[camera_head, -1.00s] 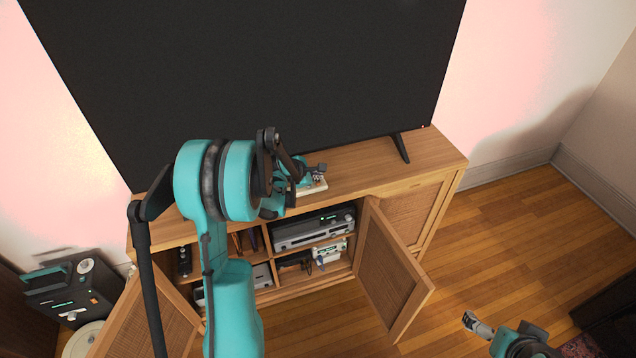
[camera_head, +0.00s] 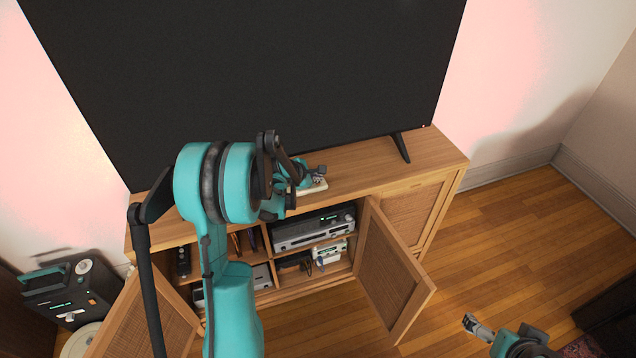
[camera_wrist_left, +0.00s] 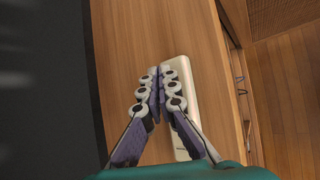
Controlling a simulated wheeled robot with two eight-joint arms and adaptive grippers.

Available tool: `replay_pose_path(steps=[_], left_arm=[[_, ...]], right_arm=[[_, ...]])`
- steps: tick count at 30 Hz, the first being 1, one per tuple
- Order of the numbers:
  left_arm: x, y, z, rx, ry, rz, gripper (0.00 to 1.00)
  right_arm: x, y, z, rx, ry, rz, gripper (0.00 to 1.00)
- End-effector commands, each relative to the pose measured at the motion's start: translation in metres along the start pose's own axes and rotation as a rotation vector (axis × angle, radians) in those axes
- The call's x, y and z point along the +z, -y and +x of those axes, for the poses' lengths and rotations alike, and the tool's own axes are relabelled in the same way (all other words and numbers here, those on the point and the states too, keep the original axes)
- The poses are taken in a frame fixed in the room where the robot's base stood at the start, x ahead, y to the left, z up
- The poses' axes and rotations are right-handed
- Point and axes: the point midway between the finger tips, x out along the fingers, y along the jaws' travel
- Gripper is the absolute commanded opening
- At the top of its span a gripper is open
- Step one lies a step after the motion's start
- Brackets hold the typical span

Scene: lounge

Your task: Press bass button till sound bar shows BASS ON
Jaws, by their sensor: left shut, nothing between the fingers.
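A cream, flat, rounded slab (camera_wrist_left: 182,140), perhaps a remote, lies on the cabinet top; its edge also shows in the head view (camera_head: 316,188). My left gripper (camera_wrist_left: 157,72) is shut and empty, its fingers together over the slab's left edge; I cannot tell whether they touch it. In the head view, the left gripper (camera_head: 316,171) is partly hidden by my arm. No bass button or BASS ON text is legible. I cannot identify a sound bar with certainty. My right gripper (camera_head: 478,326) is low at the right, above the floor, its opening unclear.
A large dark TV (camera_head: 260,80) stands on the wooden cabinet (camera_head: 365,170), a small red light at its lower right. The cabinet door (camera_head: 395,275) is open; a silver receiver (camera_head: 313,231) sits inside. A black device (camera_head: 70,293) stands at left.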

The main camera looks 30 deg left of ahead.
Motion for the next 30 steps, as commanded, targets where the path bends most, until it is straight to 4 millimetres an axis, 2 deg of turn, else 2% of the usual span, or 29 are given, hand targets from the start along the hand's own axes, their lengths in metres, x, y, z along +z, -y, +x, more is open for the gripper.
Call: replay_pose_path(steps=[16, 30], left_arm=[[-0.001, 0.001, 0.002, 0.0, 0.0, 0.0, 0.0], [0.007, -0.007, -0.01, 0.0, 0.0, 0.0, 0.0]], right_arm=[[0.002, 0.0, 0.002, 0.0, 0.0, 0.0, 1.0], [-0.005, 0.0, -0.007, 0.0, 0.0, 0.0, 1.0]])
